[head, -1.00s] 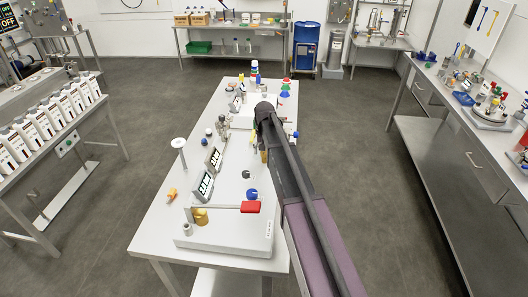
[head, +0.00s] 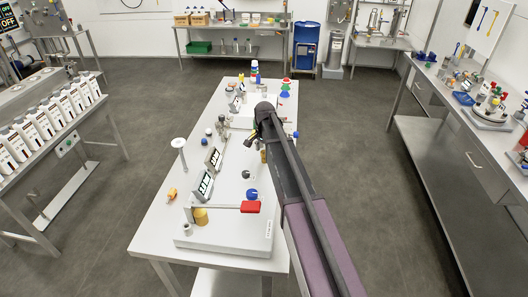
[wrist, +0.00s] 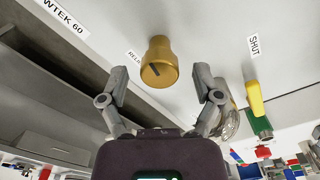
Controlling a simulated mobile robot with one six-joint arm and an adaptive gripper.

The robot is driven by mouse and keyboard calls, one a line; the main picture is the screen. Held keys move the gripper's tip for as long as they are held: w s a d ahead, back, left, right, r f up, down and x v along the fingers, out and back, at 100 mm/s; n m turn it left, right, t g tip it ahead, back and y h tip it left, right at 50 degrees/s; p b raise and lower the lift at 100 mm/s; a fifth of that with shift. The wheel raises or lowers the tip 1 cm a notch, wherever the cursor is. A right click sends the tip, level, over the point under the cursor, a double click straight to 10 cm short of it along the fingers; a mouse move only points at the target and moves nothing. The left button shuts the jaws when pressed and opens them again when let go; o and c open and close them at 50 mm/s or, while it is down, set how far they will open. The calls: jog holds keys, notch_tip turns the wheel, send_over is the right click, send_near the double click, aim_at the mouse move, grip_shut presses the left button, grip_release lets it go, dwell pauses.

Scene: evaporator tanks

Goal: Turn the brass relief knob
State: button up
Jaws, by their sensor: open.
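The brass relief knob (wrist: 160,64) is a round, gold-coloured knob with a dark pointer line. It stands out from a pale panel in the upper middle of the wrist view, beside a partly hidden label. My gripper (wrist: 159,80) is open, with one finger to the left of the knob and one to the right. Clear gaps show between the fingers and the knob, and nothing is held.
A yellow handle (wrist: 254,97) sits right of my gripper under a SHUT label (wrist: 254,45), with a green part (wrist: 262,126) below. In the head view, a red-ended lever (head: 250,207) and displays stand on the near white unit (head: 235,235). Grey floor is clear around the bench.

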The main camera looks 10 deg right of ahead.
jog(key=shift+r+p, duration=6.95)
jog(key=s+f+n+b, duration=0.3)
jog(key=s, duration=0.7)
jog(key=s+f+n+b, duration=0.3)
jog(key=s+f+b, duration=0.1)
jog(key=s, duration=0.6)
jog(key=s+f+n+b, duration=0.4)
jog(key=s, duration=0.6)
jog(key=shift+f, duration=0.15)
jog(key=shift+a, duration=0.1)
